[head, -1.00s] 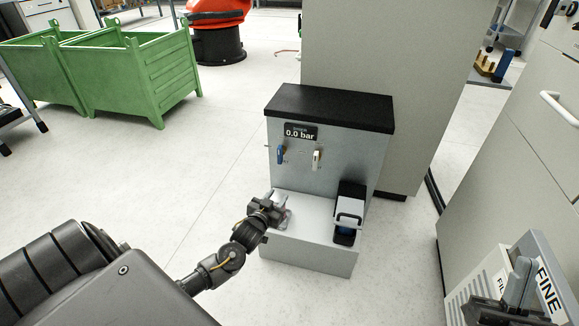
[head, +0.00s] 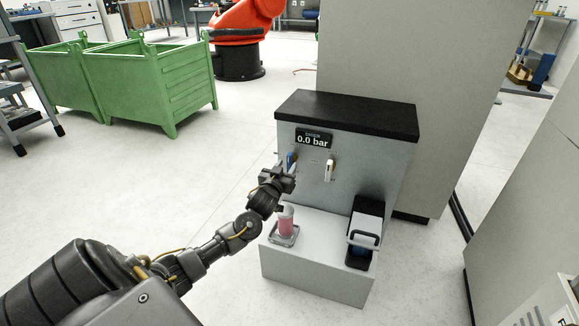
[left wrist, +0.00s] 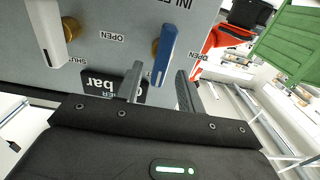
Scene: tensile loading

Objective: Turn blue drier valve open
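The blue drier valve (head: 291,158) is on the front of the grey cabinet, below the 0.0 bar display (head: 314,139). In the left wrist view its blue lever (left wrist: 164,52) stands close to upright, with a brass pivot beside it and an OPEN label to its right. My left gripper (head: 279,176) is just in front of and below the lever and partly covers it in the head view. In the left wrist view its two fingers (left wrist: 160,90) are apart, with the lever's end between them in the picture; contact cannot be told. My right gripper is out of view.
A white-levered valve (head: 329,169) is right of the blue one. Below, a pink cylinder (head: 286,224) stands in a tray on the cabinet's step, beside a black device with a handle (head: 364,238). Green crates (head: 150,85) stand at left. Floor left of the cabinet is clear.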

